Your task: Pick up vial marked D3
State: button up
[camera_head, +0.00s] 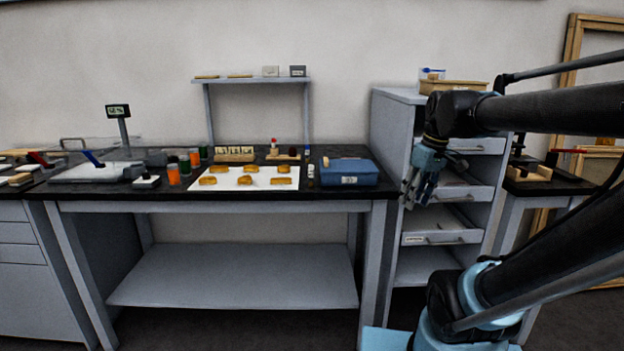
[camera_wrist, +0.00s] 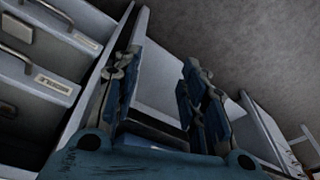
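No D3 label is readable in either view, so I cannot tell which container is the marked vial. A small pale vial-like item (camera_head: 311,172) stands on the dark bench, between the white sheet and the blue box. Orange jars (camera_head: 173,175) and green jars (camera_head: 184,163) stand further left on the bench. My gripper (camera_head: 409,197) hangs in front of the grey drawer cabinet, right of the bench and apart from these items. In the wrist view its fingers (camera_wrist: 160,75) are spread with nothing between them.
A blue box (camera_head: 348,171) sits at the bench's right end. A white sheet (camera_head: 226,183) bears several golden fragments. A grey shelf (camera_head: 252,80) rises behind. The drawer cabinet (camera_head: 388,130) is close to my gripper, with some drawers pulled out. A balance-like device (camera_head: 100,172) stands left.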

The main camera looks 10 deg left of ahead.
jog(key=w+a+r+n+g+y, duration=0.1)
jog(key=w+a+r+n+y, duration=0.1)
jog(key=w+a+r+n, duration=0.75)
jog(key=n+g, duration=0.2)
jog(key=n, duration=0.2)
send_near(312, 167)
jog(key=shift+y, duration=0.3)
jog(key=shift+w+x, duration=0.2)
jog(key=shift+x, duration=1.55)
jog(key=shift+w+x, duration=0.15)
jog(key=shift+x, duration=1.6)
jog(key=shift+w+x, duration=0.2)
jog(key=shift+x, duration=1.55)
jog(key=shift+d+f, duration=0.1)
jog(key=shift+d, duration=0.05)
jog(key=c, duration=0.9)
